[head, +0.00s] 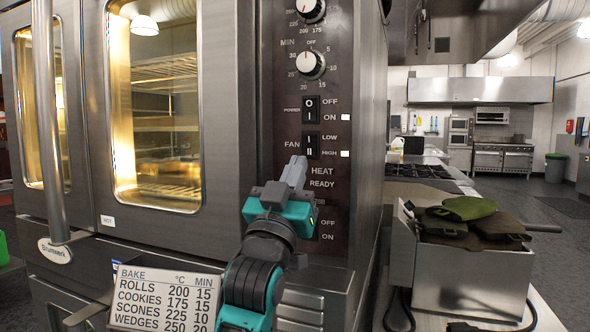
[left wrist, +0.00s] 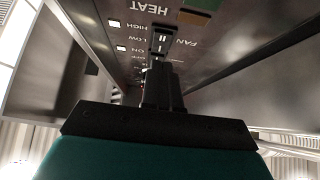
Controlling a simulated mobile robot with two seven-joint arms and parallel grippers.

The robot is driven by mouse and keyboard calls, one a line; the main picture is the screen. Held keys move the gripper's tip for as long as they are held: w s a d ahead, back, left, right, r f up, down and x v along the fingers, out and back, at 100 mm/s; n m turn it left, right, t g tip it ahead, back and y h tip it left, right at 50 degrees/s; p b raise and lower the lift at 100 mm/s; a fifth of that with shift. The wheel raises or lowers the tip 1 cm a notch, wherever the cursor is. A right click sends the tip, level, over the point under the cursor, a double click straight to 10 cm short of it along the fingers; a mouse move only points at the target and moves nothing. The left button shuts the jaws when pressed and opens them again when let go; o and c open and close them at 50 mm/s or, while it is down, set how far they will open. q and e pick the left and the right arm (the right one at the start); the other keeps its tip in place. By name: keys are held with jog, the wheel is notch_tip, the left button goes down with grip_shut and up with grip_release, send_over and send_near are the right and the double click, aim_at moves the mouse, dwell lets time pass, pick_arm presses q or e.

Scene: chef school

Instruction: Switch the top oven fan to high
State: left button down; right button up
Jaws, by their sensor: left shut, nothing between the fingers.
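The top oven's control panel (head: 283,112) faces me in the head view. The fan switch (head: 312,146) is a black rocker between the LOW and HIGH labels. A white light (head: 345,153) shows beside HIGH, and none shows lit beside LOW. My left gripper (head: 296,166) is shut and empty, its tips just below and left of the fan switch. In the left wrist view, the fan switch (left wrist: 162,40) lies just beyond the fingers (left wrist: 162,82). I cannot tell whether they touch it. My right gripper is not in view.
The power switch (head: 311,109) is above, with a white light (head: 346,117) beside ON. Timer dial (head: 311,64) sits higher. The oven door handle (head: 48,120) stands out at left. A steel fryer (head: 468,285) with dark cloth-like items is at right.

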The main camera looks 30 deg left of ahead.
pick_arm(q)
jog(key=s+d+f+b, duration=0.1)
jog(key=s+f+b, duration=0.1)
jog(key=s+f, duration=0.4)
jog(key=shift+d+f, duration=0.2)
jog(key=shift+f, duration=0.75)
